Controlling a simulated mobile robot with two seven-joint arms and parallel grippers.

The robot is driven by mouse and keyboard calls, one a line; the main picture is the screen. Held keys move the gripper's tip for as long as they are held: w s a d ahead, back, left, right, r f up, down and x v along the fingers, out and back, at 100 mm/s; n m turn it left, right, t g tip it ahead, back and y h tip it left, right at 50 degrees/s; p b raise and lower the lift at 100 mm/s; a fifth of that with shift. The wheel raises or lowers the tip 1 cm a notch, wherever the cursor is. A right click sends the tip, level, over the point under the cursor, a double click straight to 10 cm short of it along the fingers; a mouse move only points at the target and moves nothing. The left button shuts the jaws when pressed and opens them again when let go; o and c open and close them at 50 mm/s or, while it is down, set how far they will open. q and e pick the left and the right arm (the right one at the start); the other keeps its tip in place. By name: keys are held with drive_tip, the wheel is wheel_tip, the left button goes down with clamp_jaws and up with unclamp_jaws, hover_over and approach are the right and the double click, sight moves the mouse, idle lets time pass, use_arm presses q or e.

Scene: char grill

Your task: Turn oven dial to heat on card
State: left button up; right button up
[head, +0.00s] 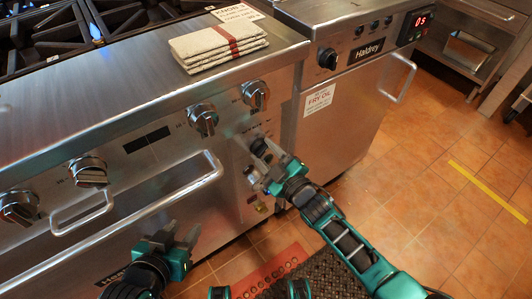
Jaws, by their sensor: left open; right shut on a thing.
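The steel range front (150,120) carries several round dials. Two silver-and-black dials (202,120) and (255,94) sit at the upper right of the panel, and two more (88,171) and (19,207) at the left. My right gripper (262,160) reaches the panel's right end and is shut on a small black dial (258,147), mostly hidden by the fingers. The dial's markings cannot be read. My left gripper (181,238) is open and empty, low in front of the oven door.
Folded towels (218,48) lie on the range top beside the burners (60,35). Oven door handles (150,205) and (82,212) stick out near my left gripper. A fryer (345,110) with its own dial (328,59) stands right. Tiled floor (440,190) is open at right.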

drive_tip(key=shift+n, duration=0.6)
drive_tip(key=o, duration=1)
drive_tip(key=p+v, duration=0.3)
drive_tip(key=v, duration=1)
